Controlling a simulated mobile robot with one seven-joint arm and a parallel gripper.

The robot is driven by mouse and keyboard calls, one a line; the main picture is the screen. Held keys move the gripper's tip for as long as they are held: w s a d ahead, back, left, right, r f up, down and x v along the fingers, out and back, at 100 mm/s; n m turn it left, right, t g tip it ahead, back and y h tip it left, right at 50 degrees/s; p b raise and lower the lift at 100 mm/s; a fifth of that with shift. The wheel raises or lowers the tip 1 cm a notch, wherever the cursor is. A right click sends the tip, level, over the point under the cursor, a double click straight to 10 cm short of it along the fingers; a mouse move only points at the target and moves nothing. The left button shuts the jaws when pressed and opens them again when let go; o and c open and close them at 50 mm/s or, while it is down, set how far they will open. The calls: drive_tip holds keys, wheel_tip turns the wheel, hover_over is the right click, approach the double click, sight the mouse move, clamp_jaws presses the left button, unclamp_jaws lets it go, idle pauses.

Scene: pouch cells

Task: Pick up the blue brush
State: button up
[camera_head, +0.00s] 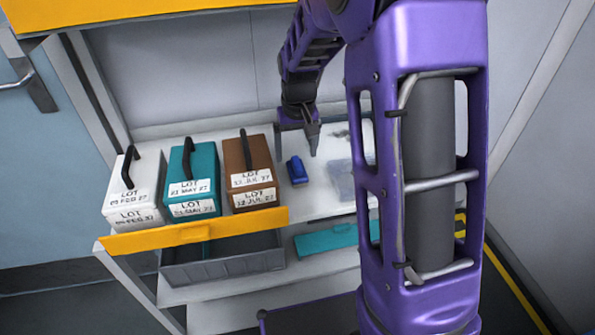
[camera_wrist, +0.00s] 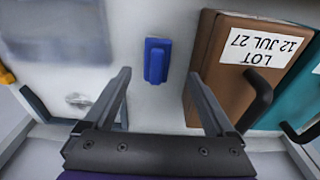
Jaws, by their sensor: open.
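The blue brush (camera_head: 297,170) is a small blue block lying on the white shelf, just right of the brown box. It also shows in the wrist view (camera_wrist: 157,60), upper middle, ahead of the fingertips and roughly centred between them. My gripper (camera_head: 296,150) hangs at the brush's far side in the head view. In the wrist view my gripper (camera_wrist: 158,74) has its two fingers spread wide with nothing between them. The brush is apart from both fingers.
A brown box (camera_head: 248,160), a teal box (camera_head: 205,170) and a white box (camera_head: 148,185), each with a black handle, stand left of the brush. The brown box (camera_wrist: 226,88) is close to one finger. A clear container (camera_head: 341,180) lies right.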

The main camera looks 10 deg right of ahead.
sight(297, 163)
drive_tip(key=f, duration=0.2)
drive_tip(key=w+f, duration=0.1)
drive_tip(key=f, duration=0.1)
drive_tip(key=f+b, duration=0.1)
drive_tip(key=f, duration=0.2)
drive_tip(key=shift+w+d+f, duration=0.1)
drive_tip(key=shift+w+d, duration=0.15)
drive_tip(key=shift+w, duration=0.1)
clamp_jaws()
